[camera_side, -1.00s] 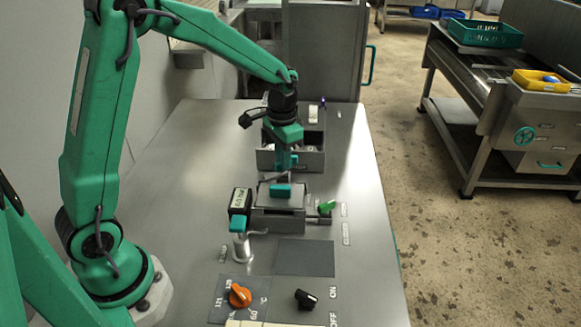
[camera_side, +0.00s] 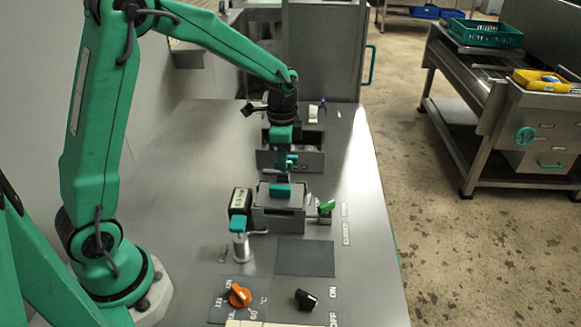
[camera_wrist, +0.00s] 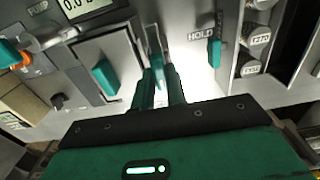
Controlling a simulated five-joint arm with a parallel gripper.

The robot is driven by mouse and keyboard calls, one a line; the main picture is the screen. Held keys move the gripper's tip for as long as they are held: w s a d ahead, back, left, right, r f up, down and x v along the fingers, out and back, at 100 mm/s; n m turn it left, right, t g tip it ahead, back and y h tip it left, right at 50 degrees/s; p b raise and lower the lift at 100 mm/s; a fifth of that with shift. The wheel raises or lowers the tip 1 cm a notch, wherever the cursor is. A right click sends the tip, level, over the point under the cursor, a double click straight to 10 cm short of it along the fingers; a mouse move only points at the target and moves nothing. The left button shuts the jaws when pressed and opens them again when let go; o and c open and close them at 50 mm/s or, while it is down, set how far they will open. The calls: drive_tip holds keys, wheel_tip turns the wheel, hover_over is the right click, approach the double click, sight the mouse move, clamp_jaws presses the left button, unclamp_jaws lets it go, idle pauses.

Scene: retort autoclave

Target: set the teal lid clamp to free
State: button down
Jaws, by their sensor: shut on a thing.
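The teal lid clamp (camera_wrist: 157,66) shows in the wrist view as a small teal grip between my fingers, with a grey metal piece running behind it. My gripper (camera_wrist: 160,80) is shut on it; the fingers hide much of the clamp. The word HOLD is printed to the right of the fingers. In the side view my gripper (camera_side: 283,170) points down just behind the grey lidded box (camera_side: 277,219), whose lid carries a teal handle (camera_side: 281,190). That handle also shows left of my fingers in the wrist view (camera_wrist: 105,77). The clamp's exact setting is hard to tell.
A grey bin (camera_side: 307,160) stands behind the box. Another teal piece (camera_wrist: 214,51) sits beside capped items at right.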

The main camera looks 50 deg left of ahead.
drive_tip(key=shift+w+r, duration=0.1)
drive_tip(key=shift+r, duration=0.05)
drive_tip(key=c, duration=1.4)
unclamp_jaws()
drive_tip(key=shift+c, duration=0.2)
wheel_tip(320, 180, up, 8)
drive_tip(key=shift+f, duration=0.25)
drive_tip(key=shift+r, duration=0.1)
drive_tip(key=shift+r, duration=0.1)
